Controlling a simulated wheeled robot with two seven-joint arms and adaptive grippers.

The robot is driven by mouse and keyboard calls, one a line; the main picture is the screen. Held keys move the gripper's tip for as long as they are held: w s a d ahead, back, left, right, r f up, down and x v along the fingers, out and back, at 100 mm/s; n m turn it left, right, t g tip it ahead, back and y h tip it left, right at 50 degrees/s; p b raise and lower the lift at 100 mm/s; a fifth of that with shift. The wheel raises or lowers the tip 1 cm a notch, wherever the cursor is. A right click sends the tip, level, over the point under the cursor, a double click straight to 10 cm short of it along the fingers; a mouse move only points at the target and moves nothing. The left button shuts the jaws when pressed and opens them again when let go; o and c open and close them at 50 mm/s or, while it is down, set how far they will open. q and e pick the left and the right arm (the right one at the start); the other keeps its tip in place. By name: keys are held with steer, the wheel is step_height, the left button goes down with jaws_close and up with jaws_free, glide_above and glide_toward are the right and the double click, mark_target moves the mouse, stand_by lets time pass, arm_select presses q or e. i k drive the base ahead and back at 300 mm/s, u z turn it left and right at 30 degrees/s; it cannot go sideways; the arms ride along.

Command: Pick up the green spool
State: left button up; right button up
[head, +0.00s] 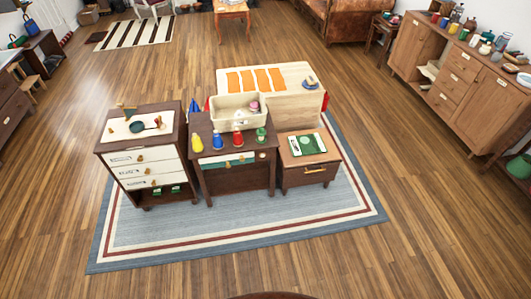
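A small green object (261,135), which looks like the green spool, stands upright at the right end of a dark wooden table (206,170). To its left stand a red piece (238,139), a blue piece (218,140) and a yellow piece (197,144), in a row. They are too small for fine detail. A cream bin (228,116) with a few items in it is just behind the row. Neither of my grippers is in view.
A dresser (137,160) stands left of the table and a low cabinet (306,174) stands right. A light wooden table (300,72) with orange cloths is behind. A blue-grey rug (270,240) in front is clear. A long sideboard (450,65) is far right.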

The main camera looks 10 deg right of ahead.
mark_target(261, 132)
steer(key=z, duration=0.4)
steer(key=k, duration=0.2)
steer(key=u, duration=1.6)
steer(key=i, duration=1.55)
steer(key=z, duration=0.4)
